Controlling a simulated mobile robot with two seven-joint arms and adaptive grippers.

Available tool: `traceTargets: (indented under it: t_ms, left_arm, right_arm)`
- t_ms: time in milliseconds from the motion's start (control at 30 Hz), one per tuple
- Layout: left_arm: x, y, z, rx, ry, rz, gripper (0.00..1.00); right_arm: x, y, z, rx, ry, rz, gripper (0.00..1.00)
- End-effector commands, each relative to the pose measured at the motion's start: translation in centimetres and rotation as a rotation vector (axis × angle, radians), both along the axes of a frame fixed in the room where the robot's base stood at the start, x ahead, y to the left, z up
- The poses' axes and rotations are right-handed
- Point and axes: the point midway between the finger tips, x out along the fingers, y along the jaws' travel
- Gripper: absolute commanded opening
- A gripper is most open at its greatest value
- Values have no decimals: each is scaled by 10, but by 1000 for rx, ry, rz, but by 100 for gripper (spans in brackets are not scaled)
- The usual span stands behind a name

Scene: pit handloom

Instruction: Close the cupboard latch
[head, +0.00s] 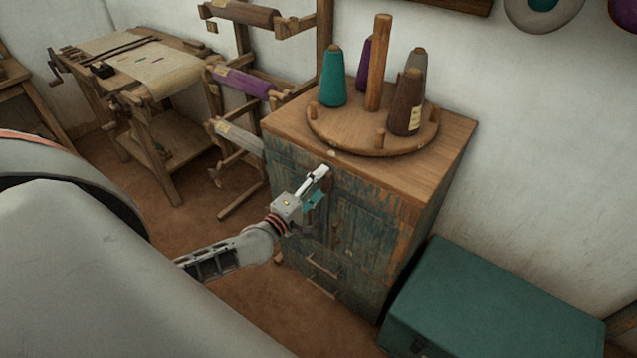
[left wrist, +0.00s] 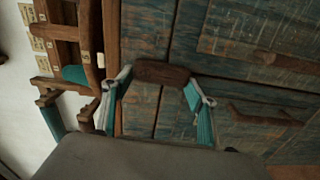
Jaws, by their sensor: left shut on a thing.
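The cupboard (head: 362,215) has a worn blue-green front and a brown top. In the left wrist view its weathered planks (left wrist: 215,95) fill most of the picture. The latch (left wrist: 162,73) is a short brown wooden bar on the cupboard front, lying between the fingers of my left gripper (left wrist: 158,84). The left gripper is shut on it. In the head view the left gripper (head: 317,188) is at the upper part of the cupboard front and hides the latch. My right gripper is not in view.
A round wooden stand (head: 372,138) with several yarn cones is on the cupboard top. A green chest (head: 495,300) stands close to the cupboard's right. A rack with rolls (head: 243,83) and a loom table (head: 155,75) are to the left. Brown floor is open between.

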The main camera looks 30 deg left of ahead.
Motion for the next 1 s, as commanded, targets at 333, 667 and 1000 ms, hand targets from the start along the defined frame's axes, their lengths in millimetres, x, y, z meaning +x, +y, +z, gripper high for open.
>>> traceTargets:
  t_ms: [333, 667, 1000]
  left_arm:
    - [0, -1, -1, -73, 6, 1, 37]
    - [0, -1, -1, -78, 6, 1, 37]
    - [0, -2, -1, -76, 6, 0, 75]
  right_arm:
    - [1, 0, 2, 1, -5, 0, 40]
    - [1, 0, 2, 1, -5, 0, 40]
    - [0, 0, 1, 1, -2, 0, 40]
